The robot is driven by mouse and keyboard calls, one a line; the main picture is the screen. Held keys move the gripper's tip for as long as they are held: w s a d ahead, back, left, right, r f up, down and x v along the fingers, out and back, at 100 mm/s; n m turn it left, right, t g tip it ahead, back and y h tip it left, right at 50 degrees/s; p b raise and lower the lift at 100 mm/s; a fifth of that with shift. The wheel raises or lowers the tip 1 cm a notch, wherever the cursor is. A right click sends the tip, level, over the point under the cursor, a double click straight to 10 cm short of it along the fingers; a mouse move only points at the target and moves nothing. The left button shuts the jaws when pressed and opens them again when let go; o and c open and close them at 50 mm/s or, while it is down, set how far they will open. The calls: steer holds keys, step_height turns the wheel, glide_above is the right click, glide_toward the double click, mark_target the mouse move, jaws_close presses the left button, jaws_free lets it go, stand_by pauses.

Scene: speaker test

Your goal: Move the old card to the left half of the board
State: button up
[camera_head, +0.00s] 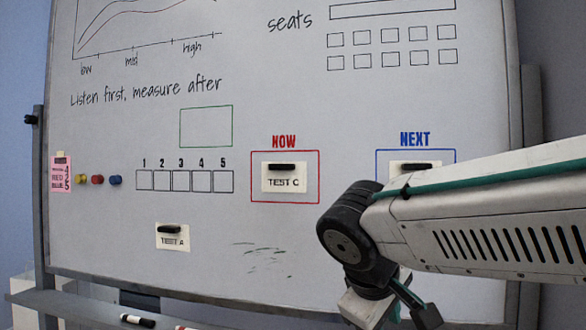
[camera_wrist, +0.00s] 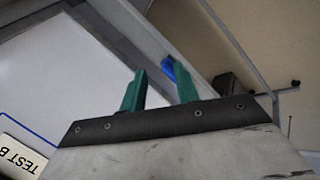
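The whiteboard (camera_head: 110,220) fills the head view. A cream TEST A card (camera_head: 173,240) with a black clip hangs at its lower left. A TEST C card (camera_head: 284,183) hangs inside the red NOW box. Another card (camera_head: 408,168) is in the blue NEXT box, its lower part hidden by my arm; the wrist view shows a TEST B card (camera_wrist: 20,158) at lower left. No card is marked old. My gripper (camera_head: 405,308) is low at the right of the board. In the wrist view its green fingers (camera_wrist: 159,72) are apart, with no card between them.
A tray (camera_head: 70,303) with a black-capped marker (camera_head: 137,320) runs along the board's bottom. A pink card (camera_head: 60,174) and several round magnets (camera_head: 98,180) are at the left edge. Numbered boxes (camera_head: 186,181) are empty. Black smudges (camera_head: 262,250) mark the lower middle.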

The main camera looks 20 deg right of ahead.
steer(key=w+a+r+n+t+h, duration=0.2)
steer(key=w+r+n+t+h, duration=0.15)
steer(key=w+r, duration=0.7)
steer(key=n+t+h, duration=0.2)
steer(key=n+t, duration=0.2)
steer(key=t, duration=0.4)
glide_toward(280, 166)
steer(key=shift+x, duration=4.35)
jaws_close()
steer(key=shift+s, duration=0.1)
